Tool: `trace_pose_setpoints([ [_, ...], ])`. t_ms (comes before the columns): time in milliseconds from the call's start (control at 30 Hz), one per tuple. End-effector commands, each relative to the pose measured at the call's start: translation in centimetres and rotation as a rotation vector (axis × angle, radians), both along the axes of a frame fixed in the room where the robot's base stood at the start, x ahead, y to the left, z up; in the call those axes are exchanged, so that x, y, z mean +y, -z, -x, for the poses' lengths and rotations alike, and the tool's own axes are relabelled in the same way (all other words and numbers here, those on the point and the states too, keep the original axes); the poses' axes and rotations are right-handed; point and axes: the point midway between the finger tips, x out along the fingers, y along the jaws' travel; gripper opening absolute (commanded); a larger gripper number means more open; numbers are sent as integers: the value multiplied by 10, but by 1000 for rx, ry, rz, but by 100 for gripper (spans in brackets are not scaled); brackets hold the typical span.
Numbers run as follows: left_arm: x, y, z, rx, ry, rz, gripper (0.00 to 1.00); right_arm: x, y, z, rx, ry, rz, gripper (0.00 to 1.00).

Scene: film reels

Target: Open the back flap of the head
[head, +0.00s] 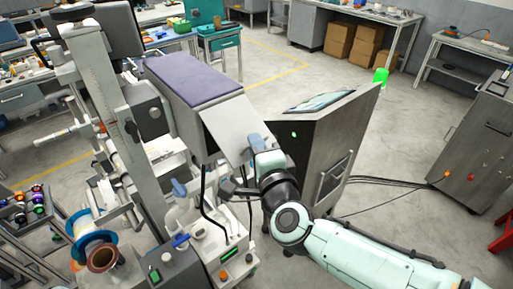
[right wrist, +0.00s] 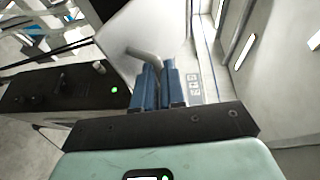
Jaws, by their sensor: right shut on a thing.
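The machine's head is a grey box with a purple top (head: 193,79) on a tall column in the head view. Its flap (head: 226,118) is a pale grey panel that slants down and outward from the box on the right. My right gripper (head: 257,140) is at the flap's right side. In the right wrist view, its blue fingers (right wrist: 165,88) are shut on a bent grey handle (right wrist: 143,54) on the pale flap (right wrist: 130,25). The inside of the head is hidden. My left gripper is not in view.
A dark grey cabinet (head: 338,126) with a slanted screen stands close to the right of my right gripper. A control box with a green display (head: 228,254) sits below. Reels (head: 102,256) stand at lower left. Floor is open at upper right.

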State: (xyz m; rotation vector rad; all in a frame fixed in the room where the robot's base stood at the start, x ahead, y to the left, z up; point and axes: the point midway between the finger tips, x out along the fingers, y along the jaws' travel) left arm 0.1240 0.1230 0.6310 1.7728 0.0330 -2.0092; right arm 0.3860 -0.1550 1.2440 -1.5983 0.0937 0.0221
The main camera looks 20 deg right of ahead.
Motion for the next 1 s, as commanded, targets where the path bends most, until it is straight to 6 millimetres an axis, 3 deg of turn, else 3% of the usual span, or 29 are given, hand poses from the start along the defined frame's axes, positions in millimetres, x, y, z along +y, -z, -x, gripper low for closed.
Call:
trace_pose_setpoints([
  [467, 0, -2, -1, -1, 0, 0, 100, 0, -6, -1, -7, -2, 1, 0],
  [567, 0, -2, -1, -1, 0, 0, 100, 1, -5, -1, -6, -2, 1, 33],
  [600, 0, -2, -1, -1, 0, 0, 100, 0, -5, -1, -5, -2, 1, 35],
  [1000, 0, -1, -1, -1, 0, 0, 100, 0, -3, 1, -2, -1, 0, 35],
])
